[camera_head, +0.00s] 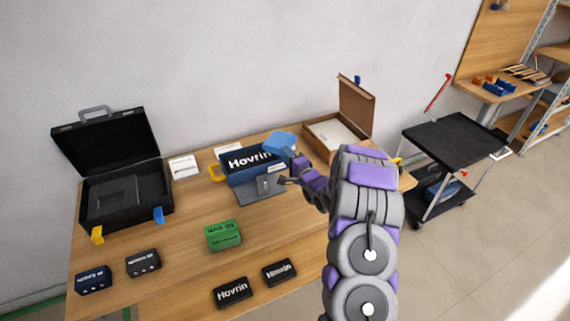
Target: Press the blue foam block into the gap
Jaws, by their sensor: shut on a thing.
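The light-blue foam block (279,142) is tilted above the right end of a dark box (238,178) with a blue front panel marked "Hovrin". My gripper (293,159) is at the block's lower right side and appears shut on it. The fingertips are small and partly hidden by the block and my wrist. The gap is not clearly visible; the block covers the box's upper right corner. I cannot tell whether the block touches the box.
An open black case (112,165) stands at the left of the wooden table (180,255). A green box (222,234) and several small black boxes lie in front. An open cardboard box (330,130) is behind my arm. A black cart (450,135) stands right.

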